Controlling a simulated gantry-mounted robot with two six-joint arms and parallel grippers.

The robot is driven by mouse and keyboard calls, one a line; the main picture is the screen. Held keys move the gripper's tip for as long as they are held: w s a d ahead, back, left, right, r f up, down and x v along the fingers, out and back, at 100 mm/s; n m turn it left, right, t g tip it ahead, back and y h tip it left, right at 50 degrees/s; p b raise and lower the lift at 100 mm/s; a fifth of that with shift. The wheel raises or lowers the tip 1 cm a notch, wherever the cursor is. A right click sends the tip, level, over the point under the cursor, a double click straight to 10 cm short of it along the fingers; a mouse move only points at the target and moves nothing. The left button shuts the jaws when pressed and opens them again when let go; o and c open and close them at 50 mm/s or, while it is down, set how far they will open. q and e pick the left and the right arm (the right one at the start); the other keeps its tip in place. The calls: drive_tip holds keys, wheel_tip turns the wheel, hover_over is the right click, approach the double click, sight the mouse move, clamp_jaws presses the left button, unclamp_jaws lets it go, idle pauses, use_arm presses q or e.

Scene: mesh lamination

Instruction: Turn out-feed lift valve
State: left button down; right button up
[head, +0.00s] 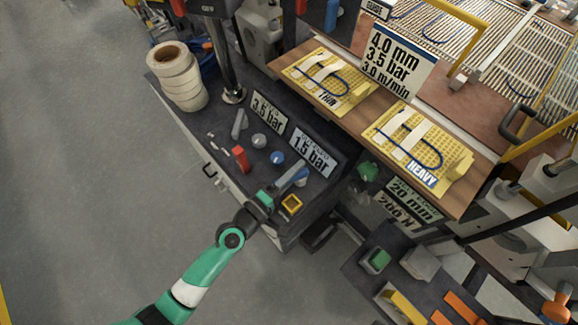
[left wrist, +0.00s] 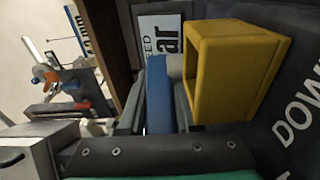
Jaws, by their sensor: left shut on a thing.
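My left gripper (head: 292,178) reaches over the dark control bench from the lower left. In the left wrist view, its grey fingers (left wrist: 157,112) are shut on a blue valve handle (left wrist: 158,92). In the head view only a little blue of that handle (head: 303,179) shows beside the fingers; they hide most of it. The handle stands by the "1.5 bar" sign (head: 312,153), which shows partly behind it in the wrist view. The valve's body is hidden. My right gripper is not in view.
A yellow square guard (head: 291,204) stands close beside the fingers; it also shows in the wrist view (left wrist: 232,68). A blue knob (head: 277,157), a grey knob (head: 258,140) and a red block (head: 240,157) are nearby on the bench. White rolls (head: 178,78) stand at its far left end.

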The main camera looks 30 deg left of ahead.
use_arm(q)
drive_tip(key=c, duration=0.6)
unclamp_jaws()
drive_tip(key=s+b, duration=0.1)
drive_tip(key=s, duration=0.2)
drive_tip(key=s+a+b, duration=0.1)
drive_tip(key=s, duration=0.6)
drive_tip(key=shift+s+a+f+b, duration=0.25)
drive_tip(key=shift+s+a+b, duration=0.1)
drive_tip(key=shift+b, duration=0.05)
drive_tip(key=shift+s+r, duration=0.2)
drive_tip(key=shift+s, duration=0.2)
drive_tip(key=shift+c, duration=0.8)
